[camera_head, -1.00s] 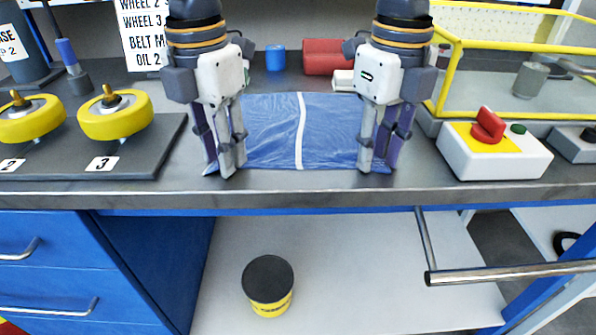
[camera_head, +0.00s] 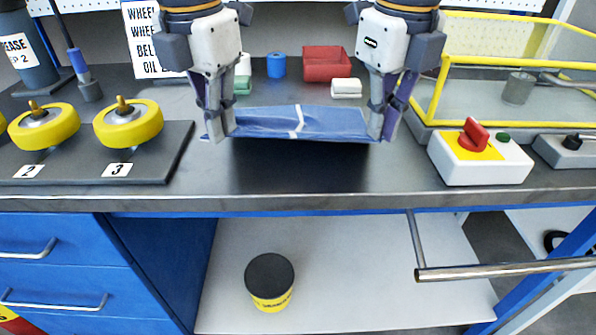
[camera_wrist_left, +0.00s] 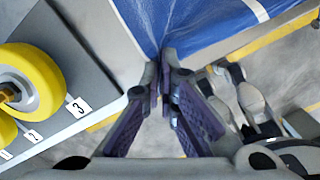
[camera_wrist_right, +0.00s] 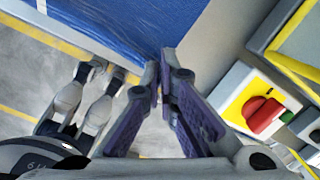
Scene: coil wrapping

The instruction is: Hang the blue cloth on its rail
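The blue cloth (camera_head: 262,123) with a white stripe hangs between my two grippers, raised off the bench top with a dark shadow beneath it. My left gripper (camera_head: 218,138) is shut on its near left corner, also seen in the left wrist view on the cloth (camera_wrist_left: 200,22). My right gripper (camera_head: 381,138) is shut on the near right corner; the right wrist view shows the cloth (camera_wrist_right: 140,28) running from its fingertips. The metal rail (camera_head: 510,271) is at the lower right, below the bench edge, and is bare.
Yellow wheels (camera_head: 128,123) stand on a dark tray at left. A control box (camera_head: 480,158) with a red knob and a yellow-framed enclosure (camera_head: 520,122) are at right. A black-lidded tub (camera_head: 270,280) sits on the lower shelf.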

